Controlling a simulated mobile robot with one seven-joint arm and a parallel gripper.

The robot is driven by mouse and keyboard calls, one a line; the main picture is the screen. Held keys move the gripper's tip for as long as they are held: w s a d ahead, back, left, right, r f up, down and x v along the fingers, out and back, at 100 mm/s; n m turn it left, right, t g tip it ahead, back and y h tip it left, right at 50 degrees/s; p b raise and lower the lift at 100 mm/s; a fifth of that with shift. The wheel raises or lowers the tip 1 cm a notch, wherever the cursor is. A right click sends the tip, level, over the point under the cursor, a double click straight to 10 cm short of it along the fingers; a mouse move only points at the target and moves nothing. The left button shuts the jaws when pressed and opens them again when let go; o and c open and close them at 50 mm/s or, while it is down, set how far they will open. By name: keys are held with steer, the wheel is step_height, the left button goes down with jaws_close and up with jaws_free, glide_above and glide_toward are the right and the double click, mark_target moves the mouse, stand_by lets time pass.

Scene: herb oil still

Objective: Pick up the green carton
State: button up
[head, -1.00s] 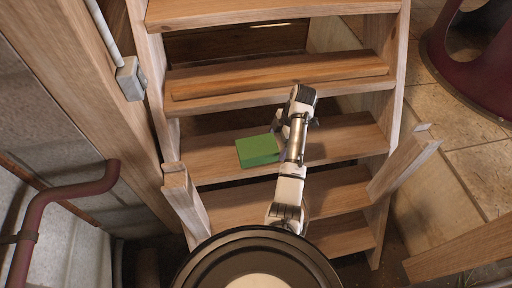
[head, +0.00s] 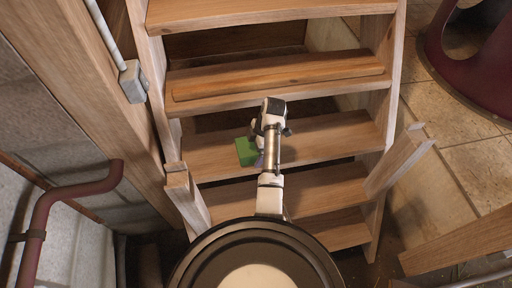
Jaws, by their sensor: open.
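The green carton (head: 245,152) lies on a wooden stair tread (head: 330,136), left of the tread's middle. My arm reaches up the stairs and covers the carton's right part. My gripper (head: 258,142) is at the carton's right side in the picture. Its fingers are mostly hidden behind my wrist, and I cannot tell whether they touch the carton.
The wooden stairs have side boards, and short posts stand at the lower left (head: 186,200) and right (head: 398,162). A loose board (head: 280,74) lies on a higher tread. A dark red pipe (head: 75,192) and a grey box (head: 133,82) are on the left. The tread's right half is clear.

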steer(key=shift+c, duration=0.3)
steer(key=c, duration=1)
steer(key=shift+c, duration=0.2)
steer(key=shift+r, duration=0.15)
